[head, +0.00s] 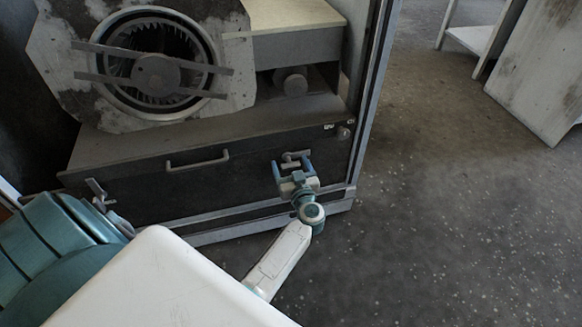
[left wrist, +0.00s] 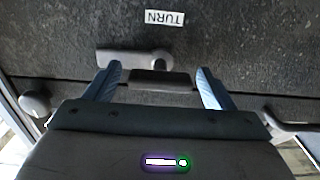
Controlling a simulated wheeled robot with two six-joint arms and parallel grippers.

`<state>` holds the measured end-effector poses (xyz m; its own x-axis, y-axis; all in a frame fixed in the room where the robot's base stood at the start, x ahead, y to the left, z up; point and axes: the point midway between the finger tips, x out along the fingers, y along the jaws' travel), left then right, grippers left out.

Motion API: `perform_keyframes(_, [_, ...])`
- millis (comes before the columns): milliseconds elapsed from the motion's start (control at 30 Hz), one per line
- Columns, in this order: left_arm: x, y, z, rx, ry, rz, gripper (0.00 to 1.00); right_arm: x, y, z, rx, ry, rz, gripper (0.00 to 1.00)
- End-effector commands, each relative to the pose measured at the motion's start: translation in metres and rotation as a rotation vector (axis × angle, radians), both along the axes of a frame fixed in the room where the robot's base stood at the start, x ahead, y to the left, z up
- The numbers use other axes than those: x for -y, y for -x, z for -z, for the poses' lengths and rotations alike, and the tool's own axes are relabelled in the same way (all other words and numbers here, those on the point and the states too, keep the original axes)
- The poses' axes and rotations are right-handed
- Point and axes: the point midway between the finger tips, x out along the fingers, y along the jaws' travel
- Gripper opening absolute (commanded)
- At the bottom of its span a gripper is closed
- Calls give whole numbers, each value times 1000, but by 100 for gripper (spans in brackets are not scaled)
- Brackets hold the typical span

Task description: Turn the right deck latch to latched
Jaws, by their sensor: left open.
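The right deck latch (left wrist: 130,58) is a light grey bar on the dark front panel. In the head view the latch is partly hidden behind my left gripper (head: 293,172). That gripper, also in the left wrist view (left wrist: 160,82), is open, with its blue fingers spread at the panel. My right gripper is not in view.
A bar handle (head: 197,160) sits mid-panel, with another latch (head: 97,190) at its left end. A round knob (head: 343,132) is at upper right. The blower wheel (head: 155,75) is above the deck. The floor (head: 450,220) to the right is clear.

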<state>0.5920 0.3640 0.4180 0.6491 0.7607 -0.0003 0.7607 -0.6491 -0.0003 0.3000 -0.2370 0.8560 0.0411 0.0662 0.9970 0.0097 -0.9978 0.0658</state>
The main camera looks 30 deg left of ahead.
Motion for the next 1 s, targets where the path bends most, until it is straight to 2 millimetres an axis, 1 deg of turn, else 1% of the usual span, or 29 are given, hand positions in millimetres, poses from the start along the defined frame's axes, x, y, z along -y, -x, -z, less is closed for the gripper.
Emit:
perform_keyframes(100, [0, 0, 0, 0, 0, 0, 76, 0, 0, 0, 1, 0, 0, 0])
perform_keyframes(167, [0, 0, 0, 0, 0, 0, 65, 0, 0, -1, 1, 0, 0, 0])
perform_keyframes(200, [0, 0, 0, 0, 0, 0, 57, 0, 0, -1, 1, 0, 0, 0])
perform_keyframes(267, [0, 0, 0, 0, 0, 0, 45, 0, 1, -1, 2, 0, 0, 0])
perform_keyframes(400, [0, 0, 0, 0, 0, 0, 17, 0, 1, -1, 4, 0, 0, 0])
perform_keyframes(433, [0, 0, 0, 0, 0, 0, 14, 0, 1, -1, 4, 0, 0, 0])
perform_keyframes(567, [0, 0, 0, 2, 2, 0, 14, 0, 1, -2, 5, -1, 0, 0])
perform_keyframes(767, [0, 0, -2, 37, 33, 1, 14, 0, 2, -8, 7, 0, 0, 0])
perform_keyframes(1000, [0, 1, -3, 149, 129, 1, 14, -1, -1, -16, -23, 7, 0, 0])
